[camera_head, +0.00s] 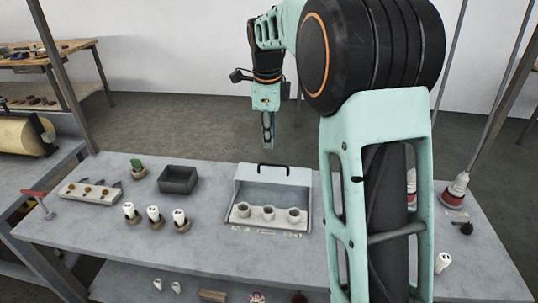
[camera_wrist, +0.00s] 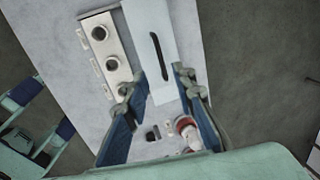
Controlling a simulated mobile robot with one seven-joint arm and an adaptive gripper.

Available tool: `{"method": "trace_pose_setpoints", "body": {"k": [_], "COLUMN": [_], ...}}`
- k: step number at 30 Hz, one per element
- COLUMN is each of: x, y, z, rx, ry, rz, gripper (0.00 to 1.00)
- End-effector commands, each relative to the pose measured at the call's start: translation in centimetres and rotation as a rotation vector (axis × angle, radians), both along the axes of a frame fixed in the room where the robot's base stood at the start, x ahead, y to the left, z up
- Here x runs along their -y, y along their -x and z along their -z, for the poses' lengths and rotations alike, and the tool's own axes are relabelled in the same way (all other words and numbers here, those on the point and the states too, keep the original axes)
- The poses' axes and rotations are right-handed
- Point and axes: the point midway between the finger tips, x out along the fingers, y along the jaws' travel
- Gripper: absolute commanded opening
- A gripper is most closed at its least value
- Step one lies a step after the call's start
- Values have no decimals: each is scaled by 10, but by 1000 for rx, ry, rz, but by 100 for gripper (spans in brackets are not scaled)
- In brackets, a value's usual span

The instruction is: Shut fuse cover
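The fuse box (camera_head: 268,226) stands on the grey table with three round sockets in a row that look empty. Its pale cover (camera_head: 273,179) is raised at the back of the box, with a black handle (camera_head: 272,166) on its top edge. In the wrist view the cover (camera_wrist: 142,22) and its black handle (camera_wrist: 160,56) lie beyond my fingertips, beside the socket row (camera_wrist: 112,63). My gripper (camera_head: 268,146) points down above and behind the cover, apart from it. In the wrist view my gripper (camera_wrist: 160,74) has its fingers spread with nothing between them.
Three white fuses (camera_head: 154,214) stand in brown holders left of the box. A dark tray (camera_head: 178,180), a green item (camera_head: 137,167) and a pale block with knobs (camera_head: 90,192) are farther left. A red-and-white item (camera_head: 455,191) stands at right. My arm hides part of the table.

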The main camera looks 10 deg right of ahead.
Motion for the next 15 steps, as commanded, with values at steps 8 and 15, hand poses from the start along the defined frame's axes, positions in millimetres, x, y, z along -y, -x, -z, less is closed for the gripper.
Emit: {"method": "trace_pose_setpoints", "body": {"k": [8,15], "x": [5,7], "y": [-8,-16], "z": [51,87], "rx": [-5,-3], "ry": [3,3], "rz": [0,0], "gripper": [24,24]}}
